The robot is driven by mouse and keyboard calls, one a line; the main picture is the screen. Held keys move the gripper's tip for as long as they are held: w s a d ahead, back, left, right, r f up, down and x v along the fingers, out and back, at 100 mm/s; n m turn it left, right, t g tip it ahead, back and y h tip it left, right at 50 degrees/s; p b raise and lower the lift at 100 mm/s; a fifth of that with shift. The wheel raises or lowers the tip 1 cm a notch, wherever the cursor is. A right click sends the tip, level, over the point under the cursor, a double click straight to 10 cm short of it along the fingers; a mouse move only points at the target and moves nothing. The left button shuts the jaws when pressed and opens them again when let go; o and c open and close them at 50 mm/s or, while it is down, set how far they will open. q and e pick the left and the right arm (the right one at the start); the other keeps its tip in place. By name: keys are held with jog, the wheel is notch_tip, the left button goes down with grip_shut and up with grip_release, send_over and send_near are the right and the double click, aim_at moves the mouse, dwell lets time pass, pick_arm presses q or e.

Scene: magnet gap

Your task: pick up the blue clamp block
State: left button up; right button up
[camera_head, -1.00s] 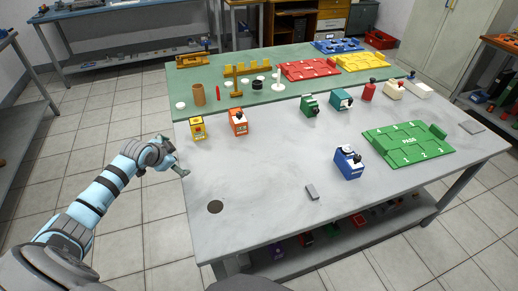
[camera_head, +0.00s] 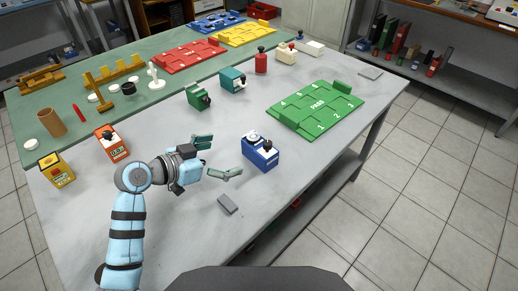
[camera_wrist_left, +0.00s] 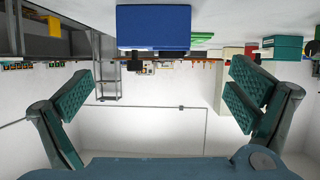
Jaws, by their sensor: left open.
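The blue clamp block (camera_head: 260,154) stands upright on the grey table top, with a white round part and a dark knob on top. My left gripper (camera_head: 221,158) is open and empty, just left of the block, with its fingers pointing toward it. A gap shows between the fingertips and the block. In the left wrist view the blue block (camera_wrist_left: 153,27) appears at the top, beyond the open fingers (camera_wrist_left: 165,100), and the picture looks upside down. My right gripper is not in view.
A small grey block (camera_head: 228,204) lies on the table below the gripper. The green PASS tray (camera_head: 318,103) is right of the blue block. The table's right front is clear.

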aim_at(260, 149)
pick_arm(q)
jog(key=x, duration=0.1)
jog(key=b+x, duration=0.1)
jog(key=x, duration=0.1)
jog(key=d+x, duration=0.1)
jog(key=x, duration=0.1)
jog(key=shift+s+d+r, duration=0.1)
jog(key=shift+s+r, duration=0.05)
jog(key=shift+s, duration=0.1)
jog(key=b+x, duration=0.1)
jog(key=x, duration=0.1)
jog(key=b+x, duration=0.1)
jog(key=x, duration=0.1)
jog(key=f+b+x, duration=0.1)
jog(key=x, duration=0.2)
jog(key=shift+a, duration=0.3)
jog(key=shift+w+d+f, duration=0.1)
jog(key=shift+w+d, duration=0.1)
jog(key=shift+d, duration=0.1)
jog(key=c, duration=1.1)
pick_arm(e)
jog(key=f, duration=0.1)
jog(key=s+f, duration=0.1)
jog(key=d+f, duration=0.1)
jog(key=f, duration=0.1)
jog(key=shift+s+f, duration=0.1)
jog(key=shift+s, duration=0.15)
